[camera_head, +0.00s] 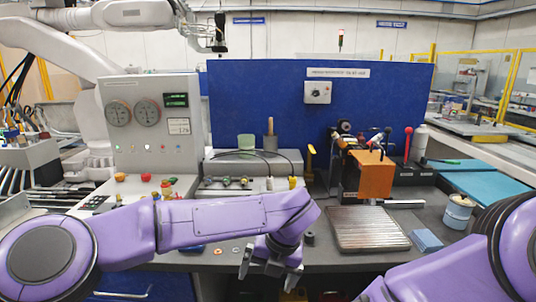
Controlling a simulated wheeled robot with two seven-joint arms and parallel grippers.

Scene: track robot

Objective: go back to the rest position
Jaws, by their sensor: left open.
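My left arm comes in from the left and stretches across the front of the workbench (330,262). My left gripper (268,274) hangs at the bench's front edge with its fingers pointing down, apart and empty. My right arm shows only as purple links at the lower right. The right gripper is out of the picture.
A ribbed metal plate (367,228) lies on the bench right of my left gripper, with a blue block (426,240) beside it. A grey gauge panel (150,125) stands at the left. An orange block (375,175) and a white can (458,212) stand at the right.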

